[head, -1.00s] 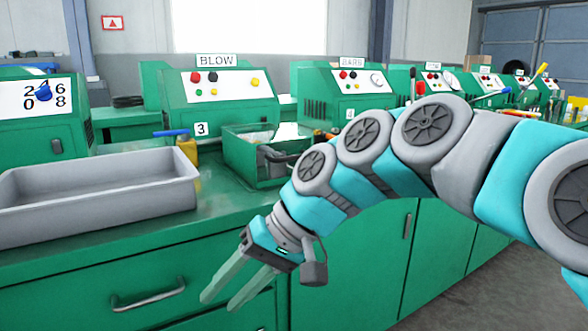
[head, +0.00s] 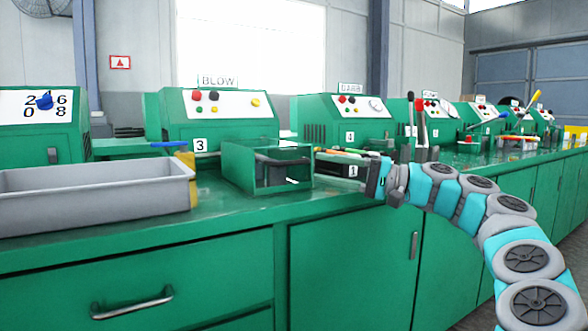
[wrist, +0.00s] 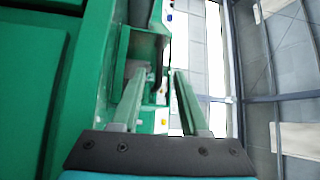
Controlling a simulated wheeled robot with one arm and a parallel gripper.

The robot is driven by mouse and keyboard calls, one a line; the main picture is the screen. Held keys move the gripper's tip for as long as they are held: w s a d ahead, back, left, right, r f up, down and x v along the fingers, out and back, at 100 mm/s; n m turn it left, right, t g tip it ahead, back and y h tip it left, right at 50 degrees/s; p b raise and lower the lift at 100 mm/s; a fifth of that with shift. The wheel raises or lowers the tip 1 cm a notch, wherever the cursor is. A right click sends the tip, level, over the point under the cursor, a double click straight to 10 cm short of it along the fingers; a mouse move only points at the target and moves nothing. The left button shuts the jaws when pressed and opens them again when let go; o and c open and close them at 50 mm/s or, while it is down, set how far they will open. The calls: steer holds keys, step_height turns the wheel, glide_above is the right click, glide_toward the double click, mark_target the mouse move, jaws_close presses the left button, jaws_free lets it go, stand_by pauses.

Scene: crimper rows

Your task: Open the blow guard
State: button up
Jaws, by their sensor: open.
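The blow guard (head: 238,166) is a green box with a see-through front, on the counter before the machine labelled BLOW (head: 218,112). A dark bar shows at its front and looks shut, though I cannot tell for sure. My gripper (head: 372,178) is to the right of the guard at about its height, pointing left toward it. In the wrist view my open gripper (wrist: 158,74) has two pale fingers apart and nothing clearly held between them. Green box walls (wrist: 146,46), likely the guard, show beyond the fingertips; contact cannot be told.
A grey tray (head: 95,208) and a yellow block with a blue handle (head: 186,160) stand left of the guard. Loose tools (head: 345,152) lie to its right. A BARB machine (head: 342,118) and upright levers (head: 420,112) are farther right. The counter's front edge is clear.

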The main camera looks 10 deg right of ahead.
mark_target(298, 163)
steer(key=b+x, duration=0.1)
steer(key=x, duration=0.6)
steer(key=shift+a, duration=0.3)
jaws_close()
stand_by(1.1)
